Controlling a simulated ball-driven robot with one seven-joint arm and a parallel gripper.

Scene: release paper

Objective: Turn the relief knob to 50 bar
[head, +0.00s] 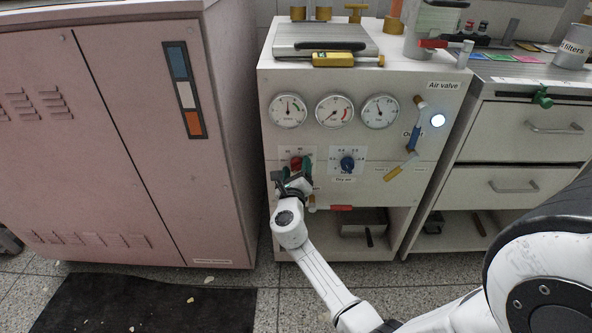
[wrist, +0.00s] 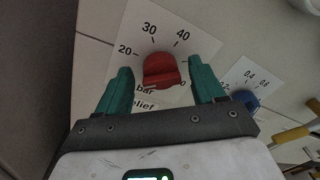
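The red relief knob (wrist: 161,70) sits on a white scale plate (wrist: 130,30) marked 20, 30 and 40, with the words "bar" and "relief" partly visible below it. The mark at its lower right is partly hidden. My gripper (wrist: 161,80) has its two green fingers on either side of the knob, apart, with a gap visible on each side. In the head view the red knob (head: 296,162) is partly covered by my gripper (head: 297,172), at the left of the panel front.
A blue knob (head: 347,164) with its own scale is close to the right. Three round gauges (head: 334,111) sit above. A pink cabinet (head: 130,140) stands close to the left.

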